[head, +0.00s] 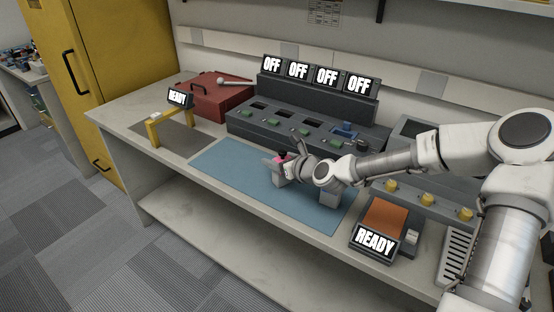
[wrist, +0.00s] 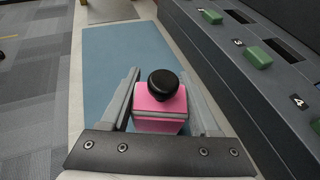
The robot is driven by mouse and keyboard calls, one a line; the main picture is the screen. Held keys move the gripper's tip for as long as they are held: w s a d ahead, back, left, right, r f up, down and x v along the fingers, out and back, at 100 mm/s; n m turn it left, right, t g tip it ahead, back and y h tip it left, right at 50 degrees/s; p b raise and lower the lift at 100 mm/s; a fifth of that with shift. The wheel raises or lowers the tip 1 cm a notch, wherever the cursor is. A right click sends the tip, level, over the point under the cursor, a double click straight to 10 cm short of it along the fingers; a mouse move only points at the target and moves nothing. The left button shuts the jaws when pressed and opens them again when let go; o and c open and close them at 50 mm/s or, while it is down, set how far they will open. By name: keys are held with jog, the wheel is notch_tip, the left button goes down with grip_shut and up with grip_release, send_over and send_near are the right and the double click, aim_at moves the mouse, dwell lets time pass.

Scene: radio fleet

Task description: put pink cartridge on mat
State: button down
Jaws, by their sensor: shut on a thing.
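The pink cartridge (wrist: 160,112) is a pink block with a black round knob on top. My gripper (wrist: 160,103) is shut on it, with one finger along each side. In the head view the cartridge (head: 282,158) is a small pink patch, mostly hidden by my gripper (head: 280,170). The blue mat (head: 230,167) lies flat on the bench, under and around the gripper. In the wrist view the mat (wrist: 105,65) spreads beyond the cartridge. I cannot tell whether the cartridge touches the mat.
A dark dock (head: 300,130) with green parts and several OFF displays stands behind the mat. A red case (head: 215,98) and a yellow stand with a READY display (head: 178,97) are to the left. An orange-topped READY unit (head: 385,215) is to the right.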

jog(key=shift+c, duration=0.6)
grip_release()
jog(key=shift+d+r, duration=0.1)
jog(key=shift+r, duration=0.05)
jog(key=p+v, duration=0.2)
jog(key=v, duration=1)
jog(key=shift+p, duration=0.4)
